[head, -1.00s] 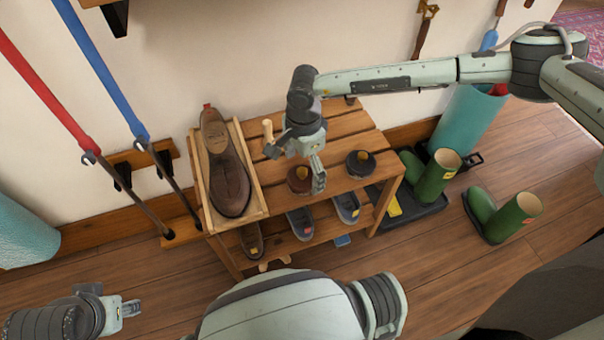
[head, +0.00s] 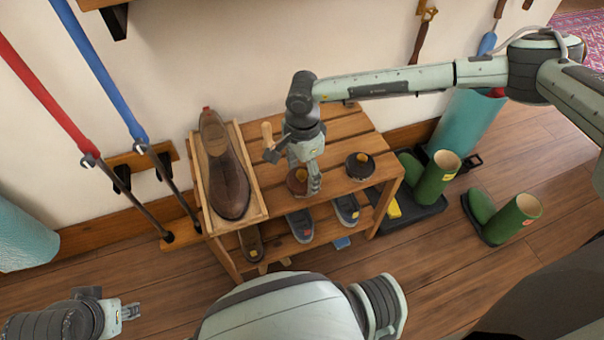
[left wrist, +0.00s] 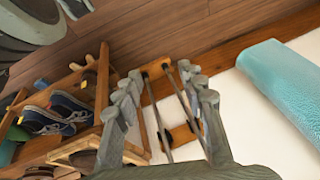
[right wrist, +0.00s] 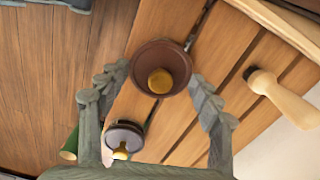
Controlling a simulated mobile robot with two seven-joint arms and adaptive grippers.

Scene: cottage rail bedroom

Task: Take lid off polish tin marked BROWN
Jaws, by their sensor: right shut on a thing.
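The reddish-brown polish tin (head: 296,183) with a yellow knob on its lid stands on the slatted bench top. Its lid (right wrist: 146,60) shows from above in the right wrist view, and I cannot read any marking on it. My right gripper (head: 306,186) points down over this tin, with its fingers on either side, shut on the lid. I cannot tell whether the lid has lifted. A darker tin (head: 360,167), also with a yellow knob, stands to the right on the bench. My left gripper (head: 131,311) is open and empty at the lower left, far from the bench.
On the slatted bench (head: 345,125), a wooden tray (head: 256,186) holds a big brown shoe (head: 228,178). A wooden-handled brush (head: 268,136) stands behind the gripper. Several shoes are on the lower shelf.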

